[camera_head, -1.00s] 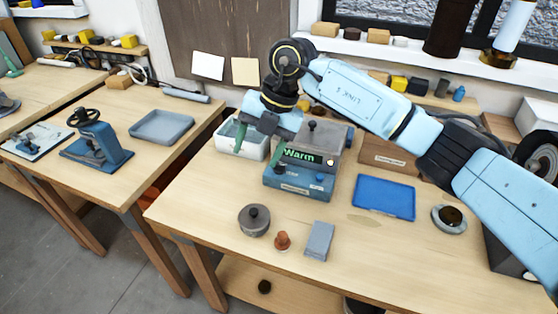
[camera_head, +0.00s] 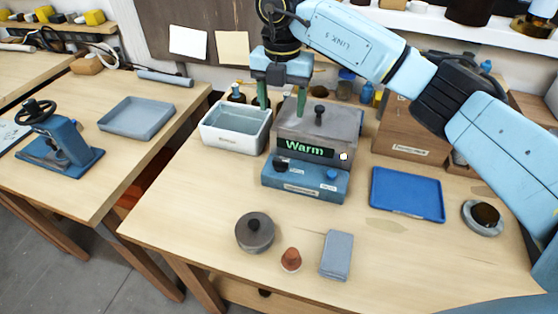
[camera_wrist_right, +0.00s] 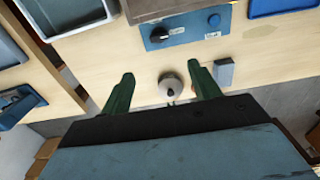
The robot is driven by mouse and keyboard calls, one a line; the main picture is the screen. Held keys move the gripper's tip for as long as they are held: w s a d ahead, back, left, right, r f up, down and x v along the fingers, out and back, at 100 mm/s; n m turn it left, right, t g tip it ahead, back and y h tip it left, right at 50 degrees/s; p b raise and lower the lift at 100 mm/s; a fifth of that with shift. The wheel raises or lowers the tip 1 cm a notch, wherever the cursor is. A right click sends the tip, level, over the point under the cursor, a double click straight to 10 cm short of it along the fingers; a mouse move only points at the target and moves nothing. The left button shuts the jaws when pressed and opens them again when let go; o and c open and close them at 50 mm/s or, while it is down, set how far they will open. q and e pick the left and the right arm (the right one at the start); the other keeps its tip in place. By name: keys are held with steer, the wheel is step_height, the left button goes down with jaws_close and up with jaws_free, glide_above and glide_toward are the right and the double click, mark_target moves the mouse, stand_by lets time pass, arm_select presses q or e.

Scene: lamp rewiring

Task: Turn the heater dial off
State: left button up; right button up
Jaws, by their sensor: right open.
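The heater (camera_head: 318,123) is a grey-topped box with a blue base, standing on the bench. Its green display reads "Warm", with a lit yellowish spot to the right of it. A black dial (camera_head: 281,164) sits at the front left of the blue base, and a blue knob (camera_head: 331,174) at the right. The dial also shows in the wrist view (camera_wrist_right: 158,34), beyond the fingertips. My right gripper (camera_head: 281,102) is open and empty, green fingers pointing down near the heater's back left. It is apart from the dial. My left gripper is not in view.
A white basin (camera_head: 235,129) stands left of the heater, and a blue tray (camera_head: 407,194) lies to the right. A lidded grey pot (camera_head: 255,232), a reddish-brown knobbed piece (camera_head: 291,260) and a grey block (camera_head: 337,255) are in front. Bare bench lies between them and the heater.

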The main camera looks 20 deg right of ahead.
step_height(320, 180, down, 2)
steer(key=b, duration=0.1)
glide_above(281, 160)
step_height(281, 160, down, 6)
steer(key=shift+r+b, duration=0.1)
steer(key=shift+b, duration=0.35)
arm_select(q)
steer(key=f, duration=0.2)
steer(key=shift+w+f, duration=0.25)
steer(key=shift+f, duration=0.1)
arm_select(e)
step_height(281, 160, down, 9)
steer(key=shift+r, duration=0.2)
steer(key=c, duration=1)
